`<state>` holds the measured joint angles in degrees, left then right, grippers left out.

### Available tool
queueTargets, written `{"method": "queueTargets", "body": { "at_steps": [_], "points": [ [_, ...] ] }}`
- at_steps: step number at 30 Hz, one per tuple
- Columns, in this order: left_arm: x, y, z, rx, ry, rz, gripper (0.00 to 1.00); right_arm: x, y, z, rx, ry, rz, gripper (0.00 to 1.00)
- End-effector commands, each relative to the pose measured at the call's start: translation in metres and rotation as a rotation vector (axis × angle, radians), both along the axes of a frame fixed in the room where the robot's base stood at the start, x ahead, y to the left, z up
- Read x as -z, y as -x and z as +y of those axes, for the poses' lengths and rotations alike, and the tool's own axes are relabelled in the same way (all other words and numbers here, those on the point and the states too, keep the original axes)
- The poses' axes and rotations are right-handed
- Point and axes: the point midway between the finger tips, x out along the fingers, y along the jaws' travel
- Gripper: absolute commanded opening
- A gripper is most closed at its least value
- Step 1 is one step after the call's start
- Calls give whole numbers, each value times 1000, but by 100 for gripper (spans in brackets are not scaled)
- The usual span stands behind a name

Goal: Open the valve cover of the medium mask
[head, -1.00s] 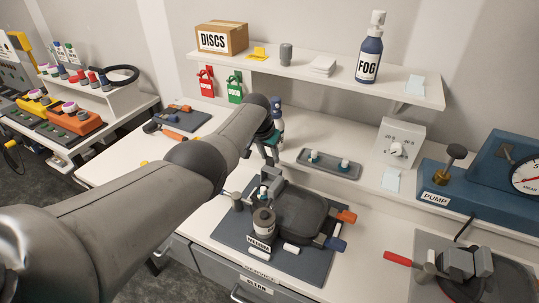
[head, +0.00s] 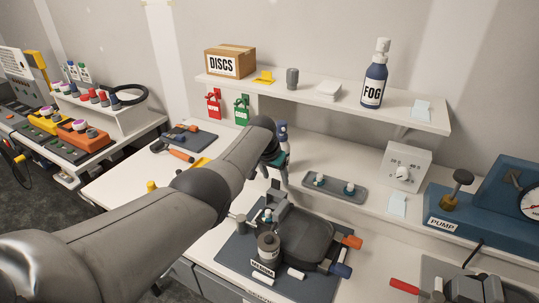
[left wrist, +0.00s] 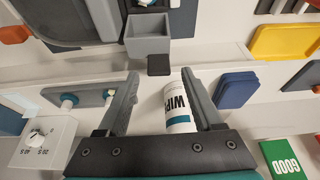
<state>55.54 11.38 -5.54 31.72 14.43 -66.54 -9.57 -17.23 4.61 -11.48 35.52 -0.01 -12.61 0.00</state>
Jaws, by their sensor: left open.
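The medium mask (head: 308,240) is dark grey and lies on a dark mat (head: 232,262) with a "MEDIUM" label in front. A grey canister (head: 268,247) stands at its near left side. Part of the mask also shows at the upper left of the left wrist view (left wrist: 65,18), beside a grey box-shaped part (left wrist: 148,46) with a teal-capped piece (left wrist: 147,3) above it. I cannot tell which part is the valve cover. My left gripper (head: 276,168) is beyond the mask, pointing down and partly hidden by my arm. Its fingers (left wrist: 158,88) are open and apart from the mask.
A wipes canister (left wrist: 178,108) shows close to the right finger in the left wrist view. The pump (head: 450,222) is at right. A shelf (head: 320,95) overhangs the back.

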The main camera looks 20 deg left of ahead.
Motion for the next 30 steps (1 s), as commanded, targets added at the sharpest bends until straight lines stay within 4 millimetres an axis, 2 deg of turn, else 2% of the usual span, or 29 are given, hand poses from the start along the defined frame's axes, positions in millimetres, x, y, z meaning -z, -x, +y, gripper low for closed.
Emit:
{"method": "queueTargets", "body": {
  "at_steps": [5, 12, 30],
  "points": [
    [-20, 7, 0, 0, -1, -1, 68, -20, 0, 0, 0, 0, 0, 50],
    [-42, 16, 1, 0, -1, -2, 68, -31, 0, 0, 0, 0, 0, 50],
    [-112, 43, 2, -1, -2, -5, 68, -39, 0, 0, 1, 0, -1, 50]
  ]
}}
